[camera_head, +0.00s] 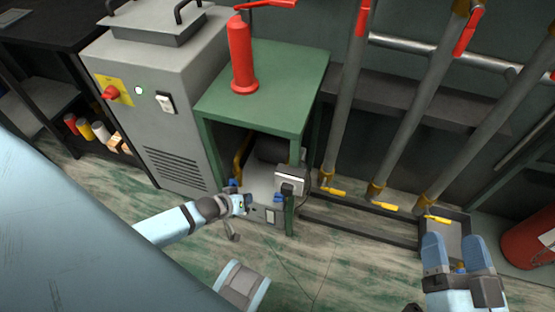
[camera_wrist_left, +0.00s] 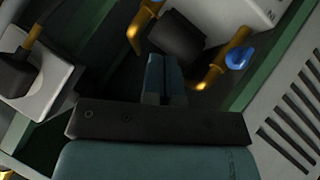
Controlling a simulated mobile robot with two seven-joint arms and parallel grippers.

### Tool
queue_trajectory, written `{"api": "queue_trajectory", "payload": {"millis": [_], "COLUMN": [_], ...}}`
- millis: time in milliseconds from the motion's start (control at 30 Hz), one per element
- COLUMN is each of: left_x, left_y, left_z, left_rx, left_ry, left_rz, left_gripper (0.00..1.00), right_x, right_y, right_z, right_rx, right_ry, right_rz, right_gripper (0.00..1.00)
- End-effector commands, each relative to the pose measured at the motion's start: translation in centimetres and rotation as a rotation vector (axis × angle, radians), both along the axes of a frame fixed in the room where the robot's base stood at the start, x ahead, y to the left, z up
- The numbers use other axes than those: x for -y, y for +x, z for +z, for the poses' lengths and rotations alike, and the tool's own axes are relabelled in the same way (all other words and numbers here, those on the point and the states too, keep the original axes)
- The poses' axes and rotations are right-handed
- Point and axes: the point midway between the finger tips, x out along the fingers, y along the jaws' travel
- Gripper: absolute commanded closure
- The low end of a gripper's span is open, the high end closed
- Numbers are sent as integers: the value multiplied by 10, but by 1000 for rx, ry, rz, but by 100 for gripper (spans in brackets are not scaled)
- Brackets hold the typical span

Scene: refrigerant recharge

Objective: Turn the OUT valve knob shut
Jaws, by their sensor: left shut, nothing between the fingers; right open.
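A grey machine (camera_head: 262,182) with brass pipes sits on the lower level of the green stand (camera_head: 270,100). Two small blue knobs show on it in the head view, one at the left (camera_head: 233,184) and one at the right (camera_head: 278,198). No label is readable, so I cannot tell which is the OUT valve knob. In the left wrist view, one blue knob (camera_wrist_left: 238,57) sits on a brass pipe, right of my fingers and apart from them. My left gripper (camera_head: 246,203) is shut and empty in front of the machine; its fingers also show in the wrist view (camera_wrist_left: 165,80). My right gripper (camera_head: 455,248) is open and empty.
A red fire extinguisher (camera_head: 242,60) stands on the stand. A grey box with a plug (camera_head: 290,183) is at its front right leg. A grey cabinet (camera_head: 165,90) is to the left. Pipes with yellow handles (camera_head: 383,206) stand right. The front floor is mostly clear.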

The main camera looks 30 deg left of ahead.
Motion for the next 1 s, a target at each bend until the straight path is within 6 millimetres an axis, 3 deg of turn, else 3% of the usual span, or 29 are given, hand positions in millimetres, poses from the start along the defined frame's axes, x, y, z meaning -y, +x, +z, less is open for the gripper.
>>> {"api": "queue_trajectory", "payload": {"millis": [167, 467, 600, 800, 1000], "left_x": [-3, 8, 14, 28, 32], "left_y": [12, 61, 80, 80, 81], "left_z": [-17, -57, -75, -96, -101], "left_rx": [-10, -6, -8, -8, -8], "left_ry": [-5, -4, -4, -5, -5], "left_rz": [17, 14, 14, 13, 13], "left_gripper": [100, 100, 100, 100, 100], "right_x": [-2, -5, -3, 2, 5], "right_y": [-1, -1, 3, 13, 16], "right_z": [-14, -64, -74, -68, -66], "right_rx": [-29, -159, -148, -38, -5], "right_ry": [-9, -86, -130, -192, -214], "right_rz": [10, 58, 66, 49, 43], "right_gripper": [33, 33, 33, 33, 33]}}
